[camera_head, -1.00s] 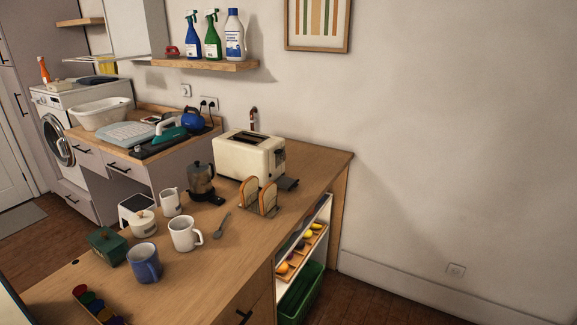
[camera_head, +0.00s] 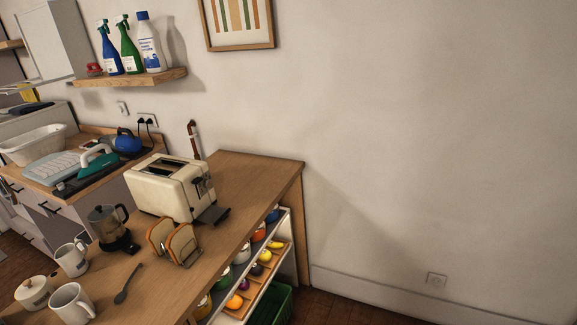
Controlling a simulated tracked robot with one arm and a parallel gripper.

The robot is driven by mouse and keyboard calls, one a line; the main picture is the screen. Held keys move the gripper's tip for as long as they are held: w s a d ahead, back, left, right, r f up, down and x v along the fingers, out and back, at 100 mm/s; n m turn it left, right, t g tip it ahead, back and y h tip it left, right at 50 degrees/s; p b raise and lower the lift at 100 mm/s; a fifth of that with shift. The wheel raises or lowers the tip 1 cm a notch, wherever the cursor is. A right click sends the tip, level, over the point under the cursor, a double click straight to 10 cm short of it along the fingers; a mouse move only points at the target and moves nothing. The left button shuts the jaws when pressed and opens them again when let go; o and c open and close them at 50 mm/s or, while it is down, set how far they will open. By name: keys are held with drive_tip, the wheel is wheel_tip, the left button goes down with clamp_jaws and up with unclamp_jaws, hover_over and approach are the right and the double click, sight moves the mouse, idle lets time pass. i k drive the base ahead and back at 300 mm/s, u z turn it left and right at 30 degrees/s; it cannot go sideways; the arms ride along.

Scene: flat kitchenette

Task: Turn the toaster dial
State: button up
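The cream toaster (camera_head: 165,190) stands upright on the wooden counter (camera_head: 255,175), left of the middle of the view. Its two dark slots face up, and its right end has dark controls (camera_head: 203,186) and a dark tray jutting out at the bottom. The dial is too small to tell apart from the other controls. My gripper is not in view.
A toast rack with bread slices (camera_head: 182,243) stands in front of the toaster. A coffee pot (camera_head: 107,226), a spoon (camera_head: 127,284) and white mugs (camera_head: 72,302) are to its left and front. Open shelves with fruit (camera_head: 262,256) and a green crate (camera_head: 272,304) are below.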

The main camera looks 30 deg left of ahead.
sight(207, 183)
drive_tip(key=z, duration=0.15)
drive_tip(key=i, duration=1.3)
drive_tip(key=u, duration=0.75)
drive_tip(key=i, duration=0.8)
drive_tip(key=u, duration=0.5)
drive_tip(key=k, duration=0.9)
drive_tip(key=u, duration=0.15)
drive_tip(key=i, duration=0.95)
drive_tip(key=z, duration=0.05)
